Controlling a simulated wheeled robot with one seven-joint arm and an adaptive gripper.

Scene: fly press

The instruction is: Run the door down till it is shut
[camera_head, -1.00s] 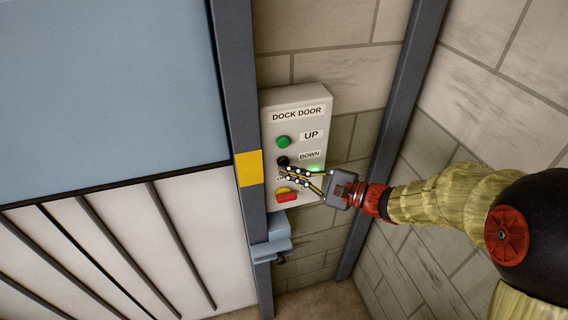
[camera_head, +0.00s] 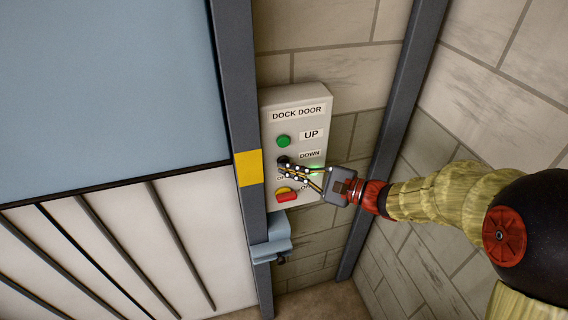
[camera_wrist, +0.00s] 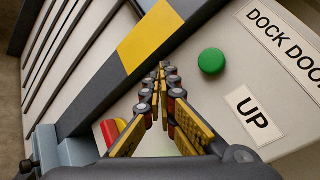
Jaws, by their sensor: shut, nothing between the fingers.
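The blue door panel (camera_head: 105,85) fills the upper left of the head view. Its dark lower edge (camera_head: 115,187) runs above white, dark-ribbed panels. The grey DOCK DOOR box (camera_head: 297,101) has a green UP button (camera_head: 283,141), also clear in the wrist view (camera_wrist: 211,61), and a black DOWN button (camera_head: 281,160) below it. My gripper (camera_head: 281,166) is shut and empty, its tips at the DOWN button's lower side. Whether they touch or press it cannot be told. The wrist view shows the tips (camera_wrist: 162,68) together, with the DOWN button hidden.
A red-and-yellow switch (camera_head: 287,196) sits low on the box, just below my fingers. A grey post (camera_head: 235,95) with a yellow band (camera_head: 248,168) stands left of the box. A blue-grey bracket (camera_head: 272,240) juts out below. Block walls stand behind and right.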

